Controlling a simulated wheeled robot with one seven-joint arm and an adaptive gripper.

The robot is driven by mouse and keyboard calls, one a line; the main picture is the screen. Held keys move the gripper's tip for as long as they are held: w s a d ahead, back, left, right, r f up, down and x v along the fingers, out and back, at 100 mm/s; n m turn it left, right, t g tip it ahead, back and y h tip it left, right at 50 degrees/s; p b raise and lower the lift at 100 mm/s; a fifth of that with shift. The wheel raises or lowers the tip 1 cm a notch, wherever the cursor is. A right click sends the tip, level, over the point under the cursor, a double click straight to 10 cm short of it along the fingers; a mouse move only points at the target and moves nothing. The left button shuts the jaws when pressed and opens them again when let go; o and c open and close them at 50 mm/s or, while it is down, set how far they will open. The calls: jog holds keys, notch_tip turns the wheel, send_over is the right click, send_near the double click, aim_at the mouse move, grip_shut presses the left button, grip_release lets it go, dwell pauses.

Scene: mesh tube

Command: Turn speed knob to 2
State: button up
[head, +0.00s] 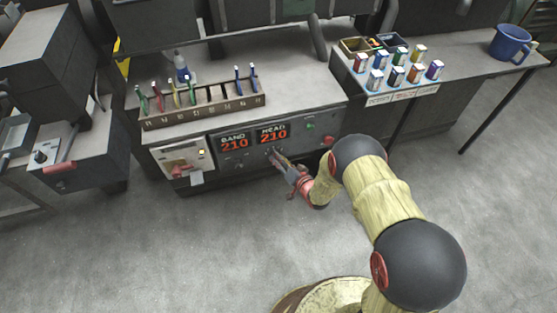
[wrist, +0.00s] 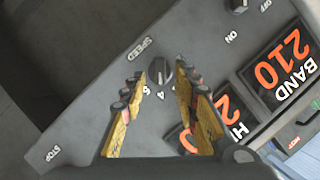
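The speed knob (wrist: 160,71) is a small dark round knob on the grey control panel, beside the printed word SPEED. A few scale digits show near it, partly hidden by my fingers; I cannot tell which number it points to. My gripper (wrist: 160,76) is open, with one yellow finger on each side of the knob and a gap to each. In the head view my gripper (head: 273,153) reaches the panel front (head: 291,140) just below the HEAD display, and the knob cannot be made out there.
The BAND display (head: 234,142) and HEAD display (head: 272,133) both read 210. A green button (head: 310,126) and a red one (head: 328,141) sit to their right. A dark switch (wrist: 236,5) with ON and OFF labels is near the knob. A tool rack (head: 205,112) stands above the panel.

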jog(key=shift+w+a+f, duration=0.2)
jog(key=shift+w+a, duration=0.05)
jog(key=shift+w, duration=0.2)
jog(key=c, duration=0.7)
grip_shut()
